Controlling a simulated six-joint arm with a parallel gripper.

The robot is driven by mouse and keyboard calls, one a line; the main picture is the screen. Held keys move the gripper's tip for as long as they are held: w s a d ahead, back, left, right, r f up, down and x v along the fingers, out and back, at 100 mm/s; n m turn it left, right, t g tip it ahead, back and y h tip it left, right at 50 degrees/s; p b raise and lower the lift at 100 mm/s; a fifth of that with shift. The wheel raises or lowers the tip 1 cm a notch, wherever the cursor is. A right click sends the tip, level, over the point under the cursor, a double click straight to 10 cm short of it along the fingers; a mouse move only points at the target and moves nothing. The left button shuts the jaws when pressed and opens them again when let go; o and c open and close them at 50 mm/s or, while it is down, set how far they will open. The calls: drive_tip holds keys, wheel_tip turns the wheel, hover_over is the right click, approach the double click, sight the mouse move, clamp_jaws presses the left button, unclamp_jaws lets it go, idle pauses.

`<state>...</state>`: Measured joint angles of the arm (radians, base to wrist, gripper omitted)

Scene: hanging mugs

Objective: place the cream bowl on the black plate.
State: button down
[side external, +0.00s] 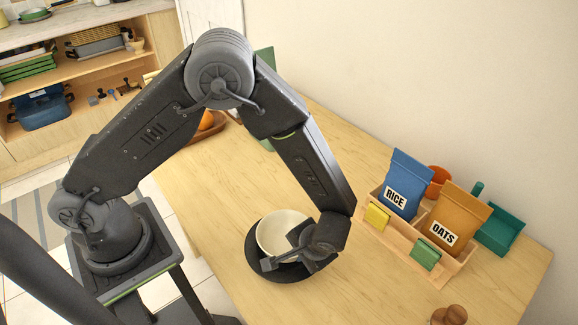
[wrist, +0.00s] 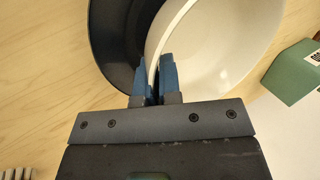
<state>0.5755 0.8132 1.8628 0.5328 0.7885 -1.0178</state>
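The cream bowl (side external: 281,229) is upright over the black plate (side external: 254,264) in the side view, and the plate's dark rim shows around its left and front. In the wrist view the bowl (wrist: 215,60) fills the upper middle and right, with the black plate (wrist: 113,45) to its left. My gripper (wrist: 156,78) has its two blue fingers closed on either side of the bowl's near rim. I cannot tell whether the bowl's base touches the plate. In the side view my gripper (side external: 291,246) covers the front right of the bowl.
A wooden organiser (side external: 440,263) with a blue rice bag (side external: 402,185) and an orange oats bag (side external: 452,218) stands to the right. A brown wooden object (side external: 449,315) is at the lower right. An orange fruit (side external: 206,121) lies in a tray behind my arm. The table's middle is clear.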

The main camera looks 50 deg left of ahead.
drive_tip(key=shift+f, duration=0.3)
drive_tip(key=c, duration=1.2)
unclamp_jaws()
drive_tip(key=v, duration=1.4)
drive_tip(key=a+r+h, duration=0.2)
drive_tip(key=a+r, duration=0.4)
drive_tip(key=r, duration=0.2)
drive_tip(key=s+a+r+t+h, duration=0.1)
drive_tip(key=s+a+r+t, duration=0.1)
drive_tip(key=s+a+r, duration=0.1)
drive_tip(key=s+a+r+t+h, duration=0.1)
drive_tip(key=s+a+r, duration=0.3)
drive_tip(key=a, duration=0.1)
drive_tip(key=s+a+r+t+h, duration=0.1)
drive_tip(key=s+a+r+t, duration=0.1)
drive_tip(key=s+a+r, duration=0.2)
drive_tip(key=shift+a+t, duration=0.3)
drive_tip(key=shift+a, duration=0.2)
